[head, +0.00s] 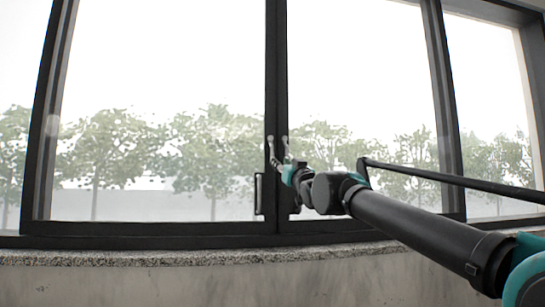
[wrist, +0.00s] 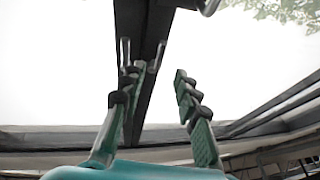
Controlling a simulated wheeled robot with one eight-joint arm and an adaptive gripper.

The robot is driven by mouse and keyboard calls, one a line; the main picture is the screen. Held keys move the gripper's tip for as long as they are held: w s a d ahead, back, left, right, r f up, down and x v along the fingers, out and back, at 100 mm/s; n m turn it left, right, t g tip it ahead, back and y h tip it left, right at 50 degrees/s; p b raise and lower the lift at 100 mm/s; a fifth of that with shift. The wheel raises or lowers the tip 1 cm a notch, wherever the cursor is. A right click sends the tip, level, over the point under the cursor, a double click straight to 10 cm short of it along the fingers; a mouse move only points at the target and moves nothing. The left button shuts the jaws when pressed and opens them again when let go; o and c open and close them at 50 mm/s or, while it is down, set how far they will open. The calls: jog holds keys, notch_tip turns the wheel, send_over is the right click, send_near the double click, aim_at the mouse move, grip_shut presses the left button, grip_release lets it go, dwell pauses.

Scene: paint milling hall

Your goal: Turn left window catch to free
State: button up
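Two small metal catches stand side by side on the dark centre post of the window: the left window catch (head: 270,146) and the right catch (head: 286,146). My gripper (head: 282,166) is close in front of them, just below their tips. In the wrist view my gripper (wrist: 159,78) is open, with nothing held between its fingers. That view appears upside down, so its right-hand metal lever (wrist: 158,56) seems to be the left catch, just beyond the gap near one fingertip. The other lever (wrist: 125,52) is partly hidden behind that same finger. I cannot tell whether either touches.
A dark pull handle (head: 258,194) sticks out left of the centre post, below the catches. A speckled stone sill (head: 160,257) runs under the window. A dark bar (head: 450,179) crosses at the right, close to my arm. Large glass panes flank the post.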

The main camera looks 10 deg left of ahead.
aim_at(272, 155)
jog(key=x, duration=0.9)
jog(key=shift+w+a, duration=0.15)
grip_shut()
